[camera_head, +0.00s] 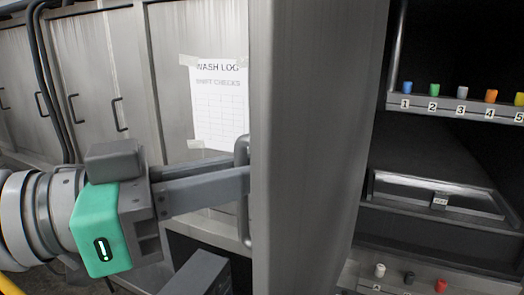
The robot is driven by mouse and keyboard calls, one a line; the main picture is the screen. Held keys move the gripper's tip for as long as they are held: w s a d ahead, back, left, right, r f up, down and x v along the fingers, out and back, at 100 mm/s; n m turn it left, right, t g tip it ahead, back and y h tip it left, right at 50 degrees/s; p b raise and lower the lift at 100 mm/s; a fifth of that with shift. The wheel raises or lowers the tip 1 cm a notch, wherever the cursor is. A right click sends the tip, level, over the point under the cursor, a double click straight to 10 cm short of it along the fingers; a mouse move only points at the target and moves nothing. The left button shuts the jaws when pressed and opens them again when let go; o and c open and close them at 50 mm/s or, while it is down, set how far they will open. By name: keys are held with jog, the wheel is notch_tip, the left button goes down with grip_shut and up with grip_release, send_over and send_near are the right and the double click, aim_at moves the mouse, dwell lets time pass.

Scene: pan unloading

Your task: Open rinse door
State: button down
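The rinse door appears to be the tall grey metal panel (318,150) in the middle of the head view. It stands out from the cabinet, with a dark open interior to its right. A vertical bar handle (243,222) is on its left side. My gripper (243,178) reaches in from the left, its two grey fingers at the handle's middle, one in front and one behind. They look closed on the bar, though the fingertips partly hide the contact. The door's hinge and lower edge are out of view.
Inside the opening, a numbered shelf (455,110) carries several coloured pegs, above a metal tray (440,196). More small knobs (409,278) stand on a lower ledge. A paper wash log (220,105) is taped to the cabinet behind. Closed cabinet doors (85,70) and dark cables (48,85) are at left.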

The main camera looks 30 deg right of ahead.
dwell(0.3)
jog(key=c, duration=1.5)
grip_release()
